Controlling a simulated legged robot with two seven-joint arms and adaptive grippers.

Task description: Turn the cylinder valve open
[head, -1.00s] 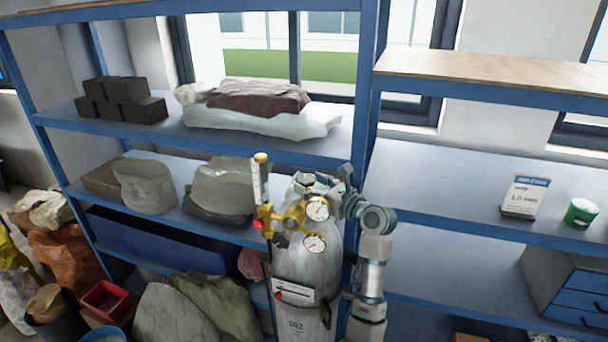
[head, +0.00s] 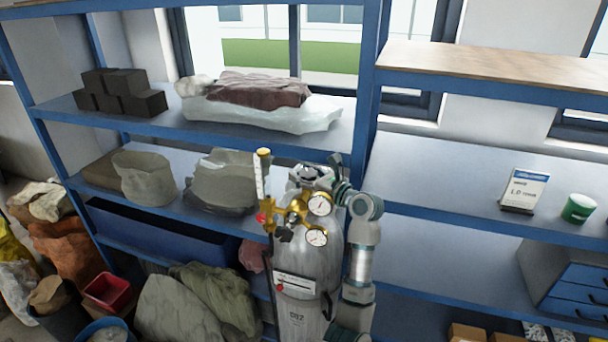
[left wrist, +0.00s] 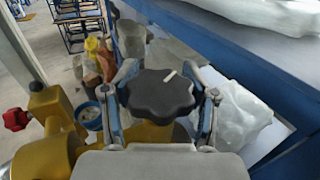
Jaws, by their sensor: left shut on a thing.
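The grey gas cylinder (head: 312,262) stands upright in front of the shelves, with a brass regulator (head: 294,214) and two round gauges near its top. In the left wrist view the valve's black lobed knob (left wrist: 160,95), with a short white mark on top, sits between the two fingers. My left gripper (head: 312,174) is at the cylinder's top, shut on this knob; it also shows in the left wrist view (left wrist: 165,98). In the head view the gripper largely hides the knob. My right gripper is not in view.
A flowmeter tube (head: 262,177) and red knob stand left of the gauges, close to my gripper. Blue shelves (head: 440,190) stand behind, holding sacks, dark blocks, a white card (head: 524,190) and a green tin (head: 578,208). Bags and bins crowd the lower left.

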